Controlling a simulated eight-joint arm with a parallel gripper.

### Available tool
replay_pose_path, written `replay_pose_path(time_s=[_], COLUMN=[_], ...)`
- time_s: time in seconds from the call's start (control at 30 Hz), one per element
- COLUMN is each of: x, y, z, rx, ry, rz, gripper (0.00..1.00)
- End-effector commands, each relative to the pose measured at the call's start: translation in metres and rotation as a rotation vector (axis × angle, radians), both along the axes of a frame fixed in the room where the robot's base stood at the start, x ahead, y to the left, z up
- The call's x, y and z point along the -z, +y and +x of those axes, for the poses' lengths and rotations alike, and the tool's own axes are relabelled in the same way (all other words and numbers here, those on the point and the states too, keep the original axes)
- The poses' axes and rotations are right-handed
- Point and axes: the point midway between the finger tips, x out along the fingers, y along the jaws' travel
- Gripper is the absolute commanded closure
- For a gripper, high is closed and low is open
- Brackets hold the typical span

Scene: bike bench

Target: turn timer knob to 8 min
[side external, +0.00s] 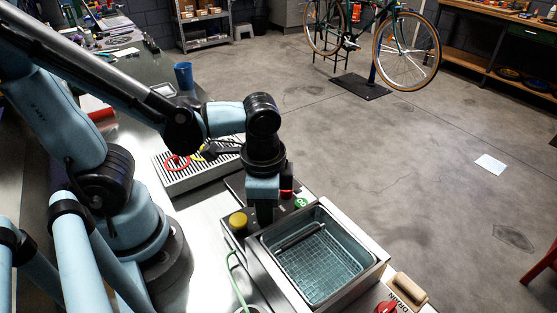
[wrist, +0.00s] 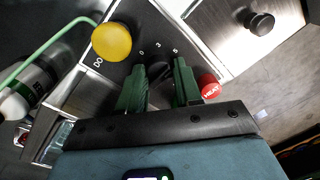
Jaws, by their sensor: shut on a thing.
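The timer knob (wrist: 157,69) is dark and sits on the black control panel, between my fingers in the wrist view. Printed marks 0, 3 and 5 show along the panel just beyond it. My gripper (wrist: 158,76) has one green finger on each side of the knob and is shut on it. In the side external view my gripper (side external: 264,216) points down at the panel beside the tank, and hides the knob. I cannot read the knob's pointer, and no 8 mark is legible.
A yellow button (wrist: 111,42) and a red HEAT button (wrist: 209,87) flank the knob closely. A green button (side external: 301,203) and an open metal tank (side external: 375,264) with a basket are beside my gripper. A green cable (side external: 233,275) runs along the left. A slatted tray (side external: 185,178) lies behind.

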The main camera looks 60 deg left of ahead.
Motion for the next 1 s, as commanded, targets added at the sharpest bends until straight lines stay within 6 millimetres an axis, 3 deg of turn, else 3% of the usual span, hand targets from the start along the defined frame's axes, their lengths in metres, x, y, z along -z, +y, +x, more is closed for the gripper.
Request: replay_pose_path(time_s=[0.5,1.0], x=[0.0,0.0], y=[-0.0012,-0.0007], z=[-0.001,-0.0018], rx=[0.41,0.534], ry=[0.001,0.005], rz=[-0.007,-0.006], gripper=[0.96,0.96])
